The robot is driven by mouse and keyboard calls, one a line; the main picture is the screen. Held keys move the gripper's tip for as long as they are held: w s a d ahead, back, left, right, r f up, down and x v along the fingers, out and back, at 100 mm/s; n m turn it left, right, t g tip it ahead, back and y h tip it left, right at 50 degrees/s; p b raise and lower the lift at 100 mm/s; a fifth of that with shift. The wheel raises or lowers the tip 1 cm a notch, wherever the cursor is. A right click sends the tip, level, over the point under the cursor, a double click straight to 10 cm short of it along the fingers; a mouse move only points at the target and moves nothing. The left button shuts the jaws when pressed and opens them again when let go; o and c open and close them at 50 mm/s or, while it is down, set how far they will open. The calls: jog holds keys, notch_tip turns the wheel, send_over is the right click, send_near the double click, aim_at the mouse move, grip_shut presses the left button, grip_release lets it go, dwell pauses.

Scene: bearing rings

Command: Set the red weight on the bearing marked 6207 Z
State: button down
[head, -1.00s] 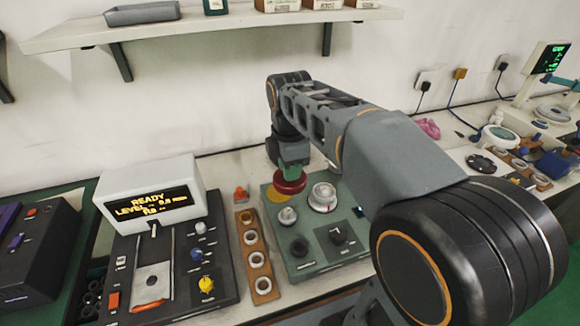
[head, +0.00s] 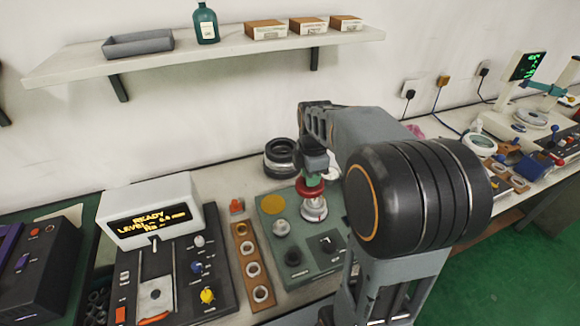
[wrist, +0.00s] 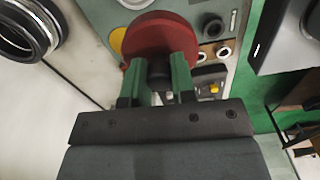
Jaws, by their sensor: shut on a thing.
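My gripper (head: 313,178) points down with its green fingers shut on the red weight (head: 304,191). The weight is a round red disc with a dark stem between the fingers, also clear in the wrist view (wrist: 161,28). In the head view it is directly over a large silver bearing (head: 314,211) on the green test plate (head: 270,237). I cannot tell whether the weight touches it. The weight hides that bearing in the wrist view. No marking 6207 Z is legible on any ring.
A yellow disc (head: 272,205), a smaller silver piece (head: 281,228) and dark knobs (head: 294,255) share the plate. A wooden strip (head: 245,255) with several rings lies left. A big black-and-silver ring (head: 280,158) stands behind. A readout box (head: 150,212) is farther left.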

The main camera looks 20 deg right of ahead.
jog(key=shift+w+d+f+n+b, duration=0.55)
jog(key=shift+d+f+n+b, duration=0.25)
jog(key=shift+f, duration=0.75)
jog(key=shift+w+d+f+n+b, duration=0.55)
jog(key=shift+f+n, duration=0.4)
jog(key=shift+f, duration=0.55)
jog(key=shift+w+d+f+n+b, duration=0.55)
jog(key=shift+d+f+n+b, duration=0.25)
jog(key=shift+f, duration=0.75)
jog(key=shift+a+f, duration=0.1)
jog(key=shift+f, duration=0.8)
jog(key=c, duration=0.9)
grip_release()
jog(key=shift+o, duration=0.2)
notch_tip(320, 180, up, 14)
jog(key=shift+f, duration=0.1)
